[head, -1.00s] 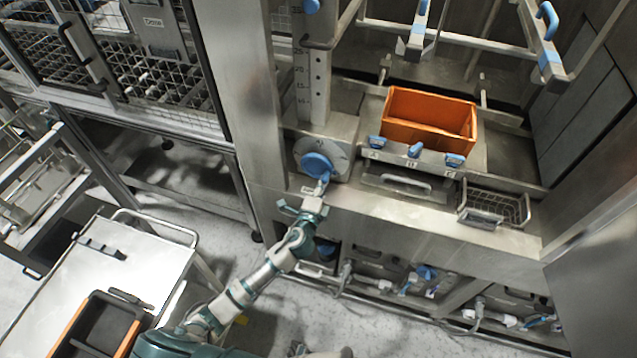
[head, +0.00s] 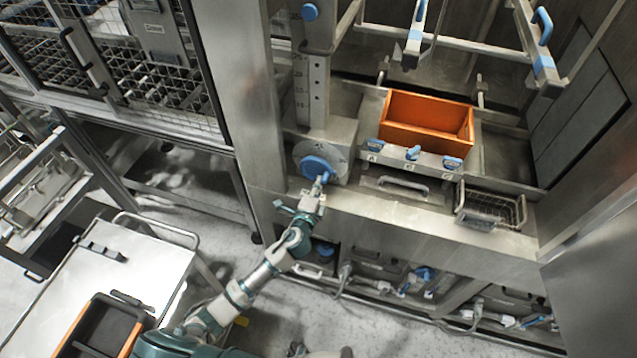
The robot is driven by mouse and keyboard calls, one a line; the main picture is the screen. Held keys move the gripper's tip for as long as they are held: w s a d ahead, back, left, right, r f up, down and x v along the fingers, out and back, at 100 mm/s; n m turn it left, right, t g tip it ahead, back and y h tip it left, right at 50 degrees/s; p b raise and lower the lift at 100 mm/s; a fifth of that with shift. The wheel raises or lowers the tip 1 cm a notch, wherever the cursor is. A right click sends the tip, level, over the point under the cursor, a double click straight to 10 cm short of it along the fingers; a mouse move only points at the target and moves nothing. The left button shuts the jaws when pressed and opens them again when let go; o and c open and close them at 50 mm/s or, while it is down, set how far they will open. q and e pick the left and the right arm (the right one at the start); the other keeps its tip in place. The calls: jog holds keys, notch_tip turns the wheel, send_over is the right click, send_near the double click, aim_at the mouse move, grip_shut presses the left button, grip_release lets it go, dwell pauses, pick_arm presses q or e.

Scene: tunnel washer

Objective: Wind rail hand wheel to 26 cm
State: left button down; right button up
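The rail hand wheel (head: 317,166) is a blue hub with a small blue crank handle on a round grey dial, mounted on the front of a steel housing. A vertical scale (head: 319,92) with marks and holes rises behind it; its numbers are too small to read surely. My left gripper (head: 317,187) is at the handle at the lower right of the wheel. Its fingers are small and partly hidden, so I cannot tell whether they are closed on the handle. My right gripper is not clearly seen; only a dark part shows at the bottom edge.
An orange crate (head: 428,121) sits inside the washer, behind blue knobs (head: 413,153) on a rail. A wire basket (head: 490,207) hangs at the right. A steel trolley (head: 140,262) with a black and orange tray (head: 98,333) stands at the lower left.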

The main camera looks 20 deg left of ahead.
pick_arm(q)
jog(key=shift+d+r, duration=0.35)
jog(key=shift+d, duration=0.15)
jog(key=shift+r, duration=0.1)
jog(key=shift+d+r+p, duration=0.3)
jog(key=shift+r+p, duration=0.05)
jog(key=shift+p, duration=0.2)
jog(key=shift+d, duration=0.3)
jog(key=shift+a+r, duration=0.1)
jog(key=shift+r, duration=0.05)
jog(key=shift+a+r+p, duration=0.1)
jog(key=shift+a+p, duration=0.15)
jog(key=shift+p, duration=0.1)
jog(key=shift+a, duration=0.6)
